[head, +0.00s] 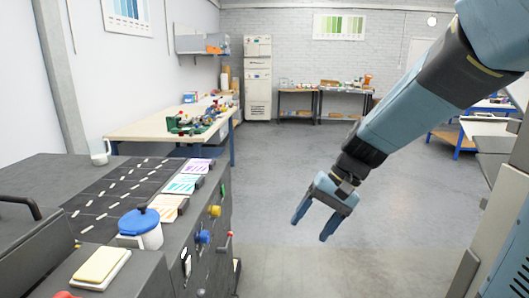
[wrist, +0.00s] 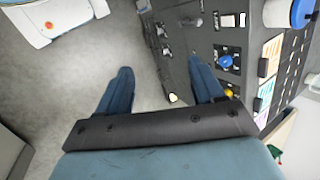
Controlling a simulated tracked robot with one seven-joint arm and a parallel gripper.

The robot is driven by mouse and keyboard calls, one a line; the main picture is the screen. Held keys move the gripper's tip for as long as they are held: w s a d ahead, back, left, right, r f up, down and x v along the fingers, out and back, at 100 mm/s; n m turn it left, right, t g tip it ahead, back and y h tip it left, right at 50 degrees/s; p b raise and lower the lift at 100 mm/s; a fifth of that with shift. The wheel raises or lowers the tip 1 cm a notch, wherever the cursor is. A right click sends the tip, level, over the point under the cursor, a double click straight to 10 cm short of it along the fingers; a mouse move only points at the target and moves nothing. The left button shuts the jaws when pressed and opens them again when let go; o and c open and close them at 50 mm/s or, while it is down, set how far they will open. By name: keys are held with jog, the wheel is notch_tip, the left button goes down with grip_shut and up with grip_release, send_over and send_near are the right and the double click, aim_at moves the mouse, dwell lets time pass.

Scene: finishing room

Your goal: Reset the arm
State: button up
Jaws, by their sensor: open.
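My gripper (head: 312,228) hangs at the end of my blue-grey arm in the head view, over the open floor and to the right of the dark machine. Its two blue fingers point down and stand apart with nothing between them. In the wrist view my gripper (wrist: 160,85) also shows open and empty, with grey floor and the machine's side panel beyond it.
The dark machine (head: 212,262) at left has knobs on its side and a blue-lidded white pot (head: 141,230), a yellow-topped pad (head: 101,264) and a mug (head: 100,152) on top. A wooden workbench (head: 140,130) stands behind. The middle floor (head: 275,165) is clear.

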jog(key=s+d+r+n+t+h, duration=0.1)
jog(key=s+d+r+t+h, duration=0.2)
jog(key=s+d+r, duration=0.1)
jog(key=s+d+r+t+h, duration=0.3)
jog(key=s+d+r, duration=0.1)
jog(key=d, duration=0.4)
jog(key=shift+s+d+r+n+t, duration=0.3)
jog(key=shift+r+n, duration=0.1)
jog(key=shift+r, duration=0.5)
jog(key=shift+c, duration=0.3)
